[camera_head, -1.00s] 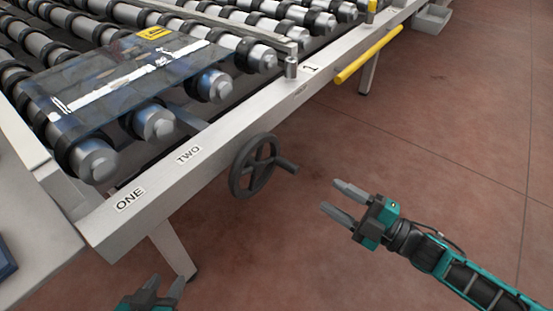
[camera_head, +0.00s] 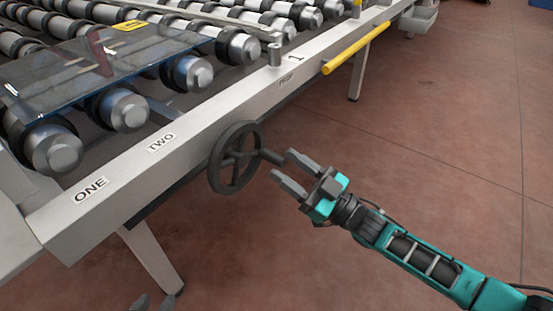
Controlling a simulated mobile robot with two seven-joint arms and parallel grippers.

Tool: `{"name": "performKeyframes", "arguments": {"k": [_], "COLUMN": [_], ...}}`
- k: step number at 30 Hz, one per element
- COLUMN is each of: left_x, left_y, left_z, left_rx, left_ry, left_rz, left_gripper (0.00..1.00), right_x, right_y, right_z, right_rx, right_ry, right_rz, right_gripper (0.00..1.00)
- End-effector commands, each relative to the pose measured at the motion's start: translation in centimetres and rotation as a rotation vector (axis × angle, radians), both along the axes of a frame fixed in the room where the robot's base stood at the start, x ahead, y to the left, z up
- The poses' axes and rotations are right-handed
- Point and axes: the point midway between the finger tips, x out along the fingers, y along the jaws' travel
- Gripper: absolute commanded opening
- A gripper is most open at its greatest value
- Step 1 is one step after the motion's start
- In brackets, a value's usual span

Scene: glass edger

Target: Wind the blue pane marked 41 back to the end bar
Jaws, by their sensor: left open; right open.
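A dark handwheel (camera_head: 234,158) with a crank handle (camera_head: 271,157) is mounted on the side rail. My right gripper (camera_head: 283,168) is open, its fingertips close to the handle's outer end; I cannot tell whether they touch it. My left gripper (camera_head: 156,302) is open at the bottom edge, mostly cut off, well below the wheel. I cannot tell which bar is the end bar.
The pale side rail (camera_head: 200,120) carries labels ONE (camera_head: 90,189) and TWO (camera_head: 161,142). A post (camera_head: 275,52) and a yellow bar (camera_head: 356,48) stand further along it. A rail leg (camera_head: 152,260) reaches the floor. The red floor (camera_head: 430,130) at right is clear.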

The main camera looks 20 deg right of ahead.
Motion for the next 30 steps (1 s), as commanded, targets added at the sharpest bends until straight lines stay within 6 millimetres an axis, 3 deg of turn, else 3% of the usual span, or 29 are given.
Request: {"name": "performKeyframes", "arguments": {"k": [6, 18, 30], "left_x": [-0.2, -0.2, -0.2], "left_y": [0.0, -0.1, -0.1], "left_z": [-0.4, -0.3, -0.2], "left_rx": [0.000, -0.001, -0.002], "left_ry": [0.008, 0.007, 0.007], "left_rz": [-0.001, -0.003, -0.002], "left_gripper": [0.43, 0.43, 0.43], "right_x": [1.9, 2.4, 2.4], "right_y": [1.8, 2.2, 2.2], "right_z": [1.0, 1.3, 1.3], "right_rx": [-0.002, -0.003, -0.003], "right_ry": [-0.001, 0.000, 0.000], "right_rz": [0.000, -0.001, -0.001], "right_gripper": [0.48, 0.48, 0.10]}}
